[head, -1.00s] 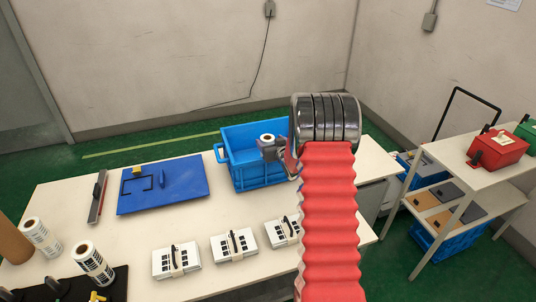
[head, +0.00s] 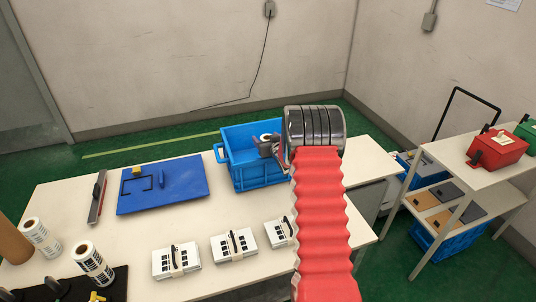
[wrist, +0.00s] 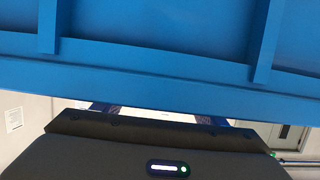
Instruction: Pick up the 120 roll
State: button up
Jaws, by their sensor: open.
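A white roll (head: 266,136) with a dark core shows inside the blue crate (head: 262,178), partly hidden by my gripper (head: 262,147). My gripper is open at the crate's near side, close to the roll. I cannot tell whether its fingers are around the roll or only in front of it. Two more printed white rolls, one (head: 40,236) behind the other (head: 92,263), stand at the table's left. No number is readable on any roll. In the wrist view the blue crate wall (wrist: 160,70) fills the top, and my finger parts show only in part below it.
A blue clipboard-like panel (head: 190,190) and a grey bar (head: 97,198) lie left of the crate. Several strapped white packs (head: 176,261) line the front of the table. A shelf cart with a red box (head: 497,148) stands at the right.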

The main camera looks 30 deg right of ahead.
jog(key=shift+x, duration=1.15)
jog(key=c, duration=1.5)
